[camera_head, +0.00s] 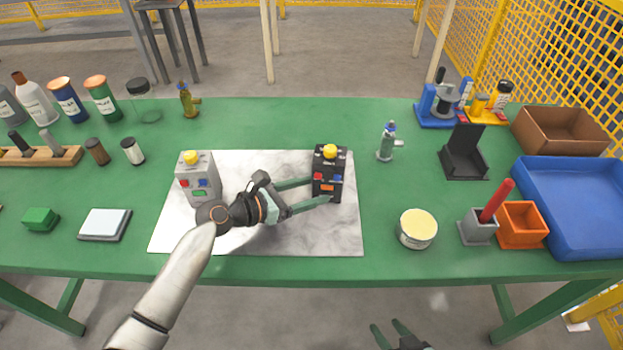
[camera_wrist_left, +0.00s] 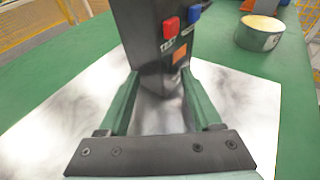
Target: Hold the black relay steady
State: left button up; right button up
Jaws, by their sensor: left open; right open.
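The black relay (camera_head: 329,175) stands upright on the right part of a white marbled mat (camera_head: 290,240). It has a yellow knob on top and red, blue and orange parts on its front. My left gripper (camera_head: 318,191) is open, with its green fingers reaching to the relay's lower part. In the left wrist view the relay (camera_wrist_left: 150,50) stands between or just beyond the open fingertips (camera_wrist_left: 163,82); I cannot tell whether they touch it. My right gripper (camera_head: 388,335) is open and empty at the bottom edge, in front of the table.
A grey relay (camera_head: 199,180) stands on the mat's left, behind my left wrist. A round tin (camera_head: 417,228), an orange cup (camera_head: 522,225), a blue tray (camera_head: 531,180) and a black holder (camera_head: 464,160) are on the right. Bottles (camera_head: 103,98) line the back left.

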pick_arm(q)
grip_shut()
jog(key=c, duration=0.8)
grip_release()
jog(key=shift+c, duration=0.2)
jog(key=o, duration=1.6)
jog(key=shift+c, duration=0.2)
